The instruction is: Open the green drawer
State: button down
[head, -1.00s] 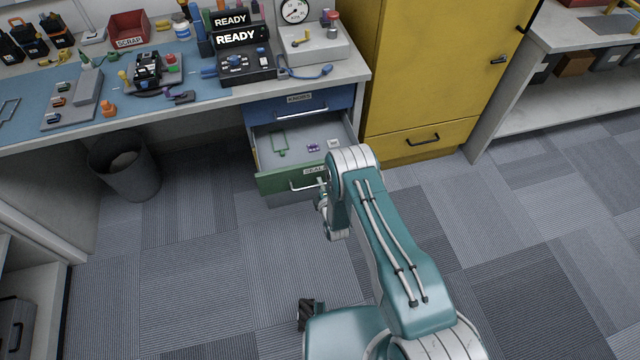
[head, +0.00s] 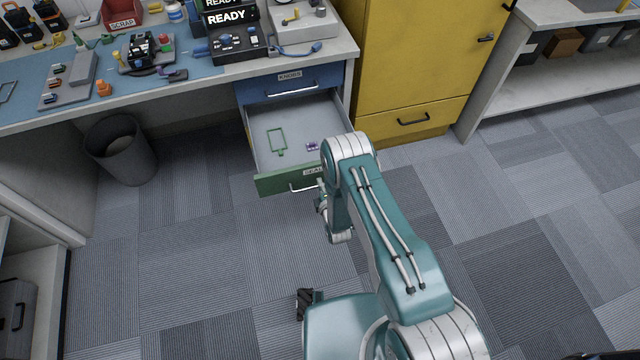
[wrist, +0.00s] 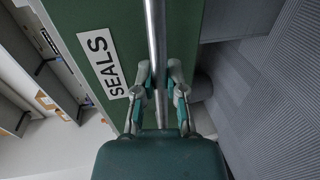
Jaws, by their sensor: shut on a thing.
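The green drawer (head: 275,183) is pulled well out below a blue drawer. Its grey interior shows a green rectangular frame and a small purple item. In the wrist view its green front (wrist: 92,18) bears a SEALS label, with a metal bar handle (wrist: 157,40) running across. My gripper (wrist: 158,88) is shut on the handle, a finger on each side of the bar. In the head view my arm covers the right part of the drawer front and most of the gripper; the handle's left part (head: 299,188) shows.
The blue drawer (head: 270,88), labelled KNOBS, is closed above. A yellow cabinet (head: 400,60) stands to the right. A dark waste bin (head: 122,152) stands on the floor at the left. The workbench (head: 185,78) holds several items. Carpet around my arm is clear.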

jog(key=shift+s+f, duration=0.25)
jog(key=shift+f, duration=0.05)
jog(key=c, duration=0.7)
grip_release()
jog(key=shift+c, duration=0.2)
jog(key=shift+o, duration=0.3)
jog(key=shift+w+r, duration=0.1)
jog(key=shift+w, duration=0.05)
jog(key=v, duration=1.2)
